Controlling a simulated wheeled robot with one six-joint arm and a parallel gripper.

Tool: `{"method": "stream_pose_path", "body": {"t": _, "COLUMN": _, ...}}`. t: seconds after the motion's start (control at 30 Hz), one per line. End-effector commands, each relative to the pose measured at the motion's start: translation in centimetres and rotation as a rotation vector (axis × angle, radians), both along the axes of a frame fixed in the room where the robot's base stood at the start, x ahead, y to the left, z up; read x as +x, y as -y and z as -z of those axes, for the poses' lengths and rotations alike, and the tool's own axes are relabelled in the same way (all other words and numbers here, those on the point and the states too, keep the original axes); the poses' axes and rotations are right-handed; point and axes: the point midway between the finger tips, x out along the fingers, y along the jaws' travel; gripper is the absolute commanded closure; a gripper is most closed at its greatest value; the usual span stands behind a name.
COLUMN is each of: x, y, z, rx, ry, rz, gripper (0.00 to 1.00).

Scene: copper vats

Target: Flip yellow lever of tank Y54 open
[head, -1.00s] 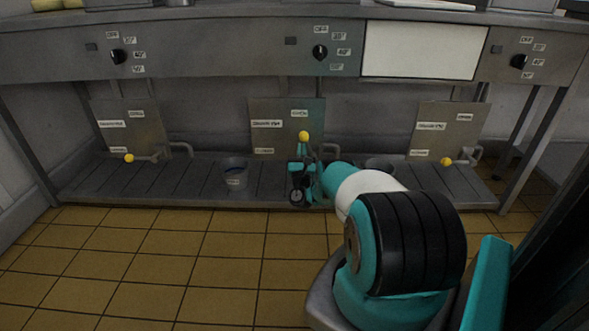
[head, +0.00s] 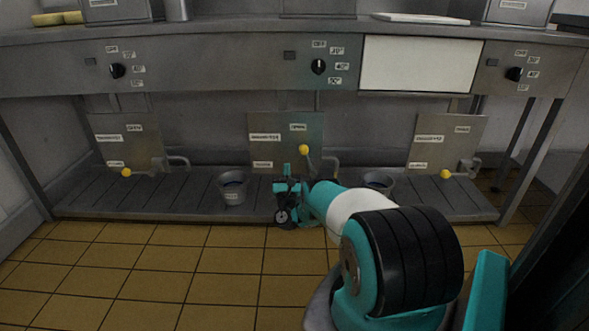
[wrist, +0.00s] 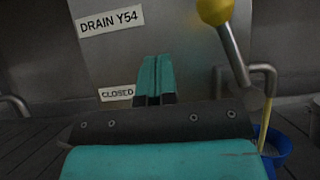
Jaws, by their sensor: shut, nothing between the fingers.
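The Y54 drain plate (wrist: 190,45) stands ahead in the wrist view, with a "CLOSED" label (wrist: 117,93) low on it. It is the middle plate in the head view (head: 262,140), with another label (head: 298,127) near its top. The yellow-knobbed lever (wrist: 232,50) stands raised, its knob up and leaning left of its foot; its knob shows in the head view (head: 304,149) below that upper label. My gripper (wrist: 154,62) is shut and empty, left of the lever and apart from it. In the head view my gripper (head: 288,172) is below the knob.
A drain pipe (wrist: 262,70) bends down right of the lever, with a thin yellowish streak beneath its mouth, above a blue-lined bucket (wrist: 276,150). Another bucket (head: 233,188) stands left on the slatted shelf (head: 130,200). The side plates' yellow levers (head: 126,173) (head: 446,174) lie low.

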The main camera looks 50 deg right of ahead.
Motion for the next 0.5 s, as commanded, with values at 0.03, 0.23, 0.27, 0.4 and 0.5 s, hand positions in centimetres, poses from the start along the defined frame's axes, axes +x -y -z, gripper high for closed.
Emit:
{"method": "stream_pose_path", "body": {"t": 0.03, "x": -0.2, "y": -1.0, "z": -0.7, "rx": 0.004, "ry": -0.002, "rz": -0.001, "gripper": 1.0}}
{"method": "stream_pose_path", "body": {"t": 0.23, "x": -1.0, "y": -4.5, "z": 0.4, "rx": 0.005, "ry": -0.002, "rz": 0.007, "gripper": 1.0}}
{"method": "stream_pose_path", "body": {"t": 0.27, "x": -1.0, "y": -5.1, "z": 0.6, "rx": 0.005, "ry": -0.003, "rz": 0.007, "gripper": 1.0}}
{"method": "stream_pose_path", "body": {"t": 0.4, "x": -1.1, "y": -7.0, "z": 1.2, "rx": 0.005, "ry": -0.003, "rz": 0.008, "gripper": 1.0}}
{"method": "stream_pose_path", "body": {"t": 0.5, "x": -1.2, "y": -7.8, "z": 1.5, "rx": 0.005, "ry": -0.002, "rz": 0.01, "gripper": 1.0}}
